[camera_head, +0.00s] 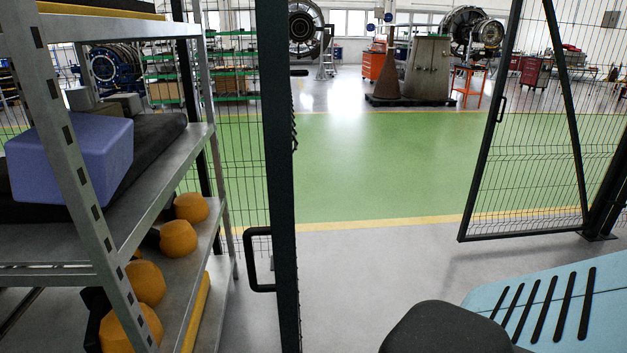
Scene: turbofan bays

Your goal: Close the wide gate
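A gate of black-framed wire mesh stands ahead with a wide clear opening in it. The right mesh leaf (530,140) stands swung at an angle beside a dark post (606,190) at the right edge; it has a small black handle (501,109) on its free edge. On the left, a thick black upright (280,190) borders more mesh (235,130), with a black loop handle (258,262) low on its left side. I cannot tell which part is the wide gate. Neither of my grippers is in view.
A metal shelf (75,150) with a purple block (72,158) and orange dumbbells (145,282) stands close on the left. A light blue slotted panel (600,290) and a dark rounded object (445,330) fill the lower right. Grey floor (370,265) between them is clear.

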